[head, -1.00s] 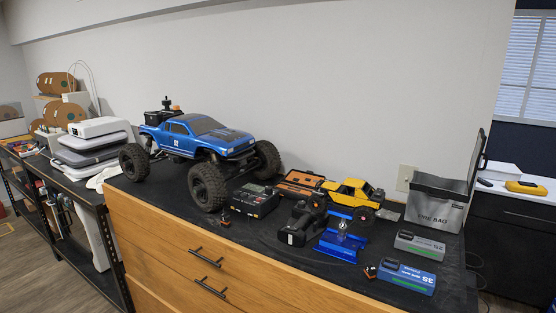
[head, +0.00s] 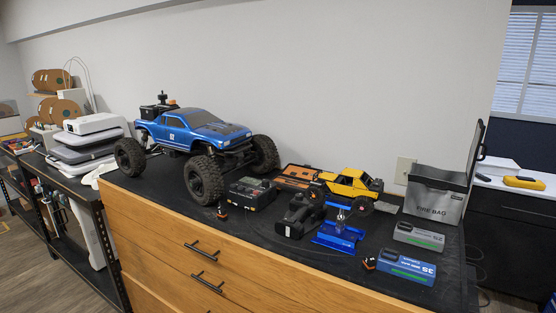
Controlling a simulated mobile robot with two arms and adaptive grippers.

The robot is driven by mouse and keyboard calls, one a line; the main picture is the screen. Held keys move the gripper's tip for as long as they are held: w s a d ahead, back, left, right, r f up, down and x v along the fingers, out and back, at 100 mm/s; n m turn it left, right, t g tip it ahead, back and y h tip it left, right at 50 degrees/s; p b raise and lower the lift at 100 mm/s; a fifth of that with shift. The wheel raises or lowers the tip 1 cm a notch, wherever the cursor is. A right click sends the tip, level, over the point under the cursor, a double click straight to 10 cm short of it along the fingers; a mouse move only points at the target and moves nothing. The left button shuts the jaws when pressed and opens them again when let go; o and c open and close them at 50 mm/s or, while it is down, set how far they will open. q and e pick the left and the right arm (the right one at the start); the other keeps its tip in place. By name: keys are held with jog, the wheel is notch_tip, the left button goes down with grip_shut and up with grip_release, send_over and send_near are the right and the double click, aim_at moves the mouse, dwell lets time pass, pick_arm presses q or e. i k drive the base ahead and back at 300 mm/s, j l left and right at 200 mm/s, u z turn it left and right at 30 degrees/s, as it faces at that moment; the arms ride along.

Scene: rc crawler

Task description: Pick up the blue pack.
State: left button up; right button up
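The blue pack (head: 406,268) lies flat on the dark top of the wooden drawer cabinet (head: 180,262), near its front right edge. It is a blue box with a green stripe and white lettering that seems to read 3S. A similar grey pack (head: 418,236) lies just behind it. A small black and orange connector (head: 369,263) sits at its left end. Neither of my grippers shows in the head view.
A grey fire bag (head: 436,194) stands behind the packs. A blue metal stand (head: 338,236), black transmitter (head: 299,215), yellow crawler (head: 348,185), charger (head: 251,192) and large blue truck (head: 197,138) fill the top leftward. The strip right of the packs is clear.

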aim_at(389, 261)
jog(key=l+z, duration=0.3)
jog(key=l, duration=0.55)
jog(key=l+z, duration=0.25)
jog(key=l, duration=0.65)
